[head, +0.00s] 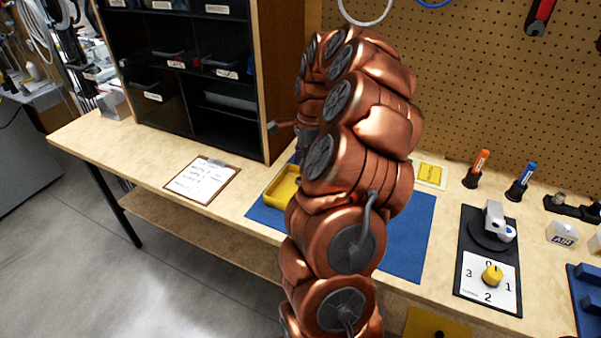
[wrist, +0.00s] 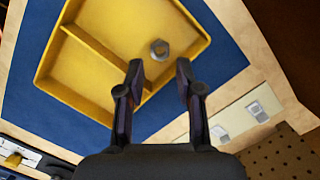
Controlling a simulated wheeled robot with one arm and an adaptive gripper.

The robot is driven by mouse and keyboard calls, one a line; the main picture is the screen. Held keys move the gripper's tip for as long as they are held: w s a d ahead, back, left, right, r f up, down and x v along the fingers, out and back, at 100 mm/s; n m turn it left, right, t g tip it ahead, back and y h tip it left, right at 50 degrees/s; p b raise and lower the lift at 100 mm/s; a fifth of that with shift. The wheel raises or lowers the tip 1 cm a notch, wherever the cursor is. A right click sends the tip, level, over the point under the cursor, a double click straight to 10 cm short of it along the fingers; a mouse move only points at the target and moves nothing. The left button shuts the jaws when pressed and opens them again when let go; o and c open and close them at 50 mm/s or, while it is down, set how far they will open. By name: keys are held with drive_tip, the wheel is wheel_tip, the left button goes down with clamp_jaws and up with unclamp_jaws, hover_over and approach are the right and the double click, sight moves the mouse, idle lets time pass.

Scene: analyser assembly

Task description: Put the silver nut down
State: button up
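The silver nut (wrist: 159,48) is in the wrist view, inside the yellow tray (wrist: 184,15). It appears to lie on the floor of the compartment to the right of the divider, near the tray's right part. My gripper (wrist: 160,70) is open, its two fingers apart and nothing between them. The fingertips point at the tray, with the nut just past the gap; the exact height above it is hard to judge. In the head view my arm hides the nut, the gripper and most of the yellow tray (head: 279,185).
The tray sits on a blue mat (head: 408,241) on the wooden bench. A clipboard (head: 202,181) lies to the left, below a black bin shelf (head: 190,75). On the right are a dial panel (head: 488,281), orange and blue pens in stands, and a pegboard (head: 480,90) behind.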

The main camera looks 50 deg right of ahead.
wheel_tip(320, 180, up, 7)
drive_tip(key=shift+s+d+b, duration=0.2)
drive_tip(key=shift+d+b, duration=0.1)
drive_tip(key=shift+d, duration=0.1)
drive_tip(key=s+a+r+n+g, duration=0.15)
drive_tip(key=a+n, duration=0.45)
drive_tip(key=a, duration=0.6)
drive_tip(key=s+a+r+n, duration=0.2)
drive_tip(key=a+n, duration=0.4)
drive_tip(key=a, duration=0.6)
drive_tip(key=s+a+f+n, duration=0.3)
drive_tip(key=s+a+n, duration=0.2)
drive_tip(key=s, duration=0.5)
drive_tip(key=s+a+f+n+g+h, duration=0.1)
drive_tip(key=s+a+f+n, duration=0.2)
drive_tip(key=s+a+n, duration=0.3)
drive_tip(key=s, duration=0.4)
drive_tip(key=shift+a+f+n+h, duration=0.25)
drive_tip(key=shift+a+n+h, duration=0.05)
drive_tip(key=shift+a, duration=0.1)
